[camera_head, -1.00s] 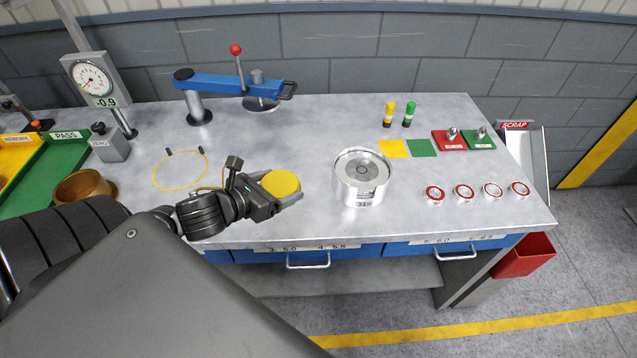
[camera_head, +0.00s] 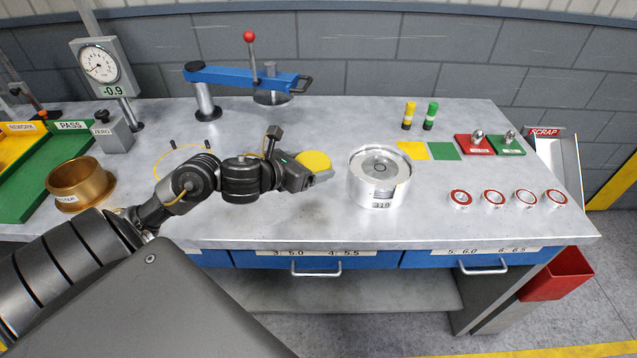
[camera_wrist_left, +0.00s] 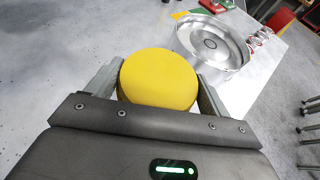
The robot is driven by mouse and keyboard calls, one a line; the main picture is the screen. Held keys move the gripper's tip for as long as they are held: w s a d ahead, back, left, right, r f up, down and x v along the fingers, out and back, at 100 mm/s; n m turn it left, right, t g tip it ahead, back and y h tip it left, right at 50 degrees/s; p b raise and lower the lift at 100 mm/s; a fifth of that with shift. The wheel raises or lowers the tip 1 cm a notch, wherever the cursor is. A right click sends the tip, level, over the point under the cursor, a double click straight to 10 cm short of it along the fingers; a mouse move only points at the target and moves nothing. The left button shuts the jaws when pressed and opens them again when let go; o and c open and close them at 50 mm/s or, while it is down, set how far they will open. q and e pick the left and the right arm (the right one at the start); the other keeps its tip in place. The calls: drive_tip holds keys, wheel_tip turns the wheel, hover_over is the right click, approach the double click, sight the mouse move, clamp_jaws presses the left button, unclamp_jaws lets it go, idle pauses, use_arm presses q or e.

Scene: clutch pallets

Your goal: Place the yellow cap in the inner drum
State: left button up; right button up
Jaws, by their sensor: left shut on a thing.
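The yellow cap (camera_head: 314,161) is a round disc held between the fingers of my left gripper (camera_head: 318,172). It also shows in the left wrist view (camera_wrist_left: 158,78), with a finger on each side. The silver drum (camera_head: 379,184) stands upright on the bench, just right of the cap and apart from it. Its open top shows an inner round part (camera_head: 380,164) with a dark ring at the centre. In the left wrist view the drum (camera_wrist_left: 212,45) is at the upper right. My right gripper is not in view.
A blue press arm (camera_head: 240,80) with a red-knobbed lever stands behind. A brass ring (camera_head: 82,186) and green tray (camera_head: 40,180) are at left. Several red-ringed parts (camera_head: 492,198), a yellow square (camera_head: 412,151) and a green square (camera_head: 444,151) lie right of the drum.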

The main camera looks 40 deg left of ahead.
use_arm(q)
hover_over(318, 186)
wheel_tip(318, 186, down, 5)
drive_tip(key=shift+s+d+b, duration=0.1)
drive_tip(key=shift+b, duration=0.2)
drive_tip(key=shift+f, duration=1.6)
drive_tip(key=shift+f, duration=0.2)
drive_tip(key=o, duration=0.9)
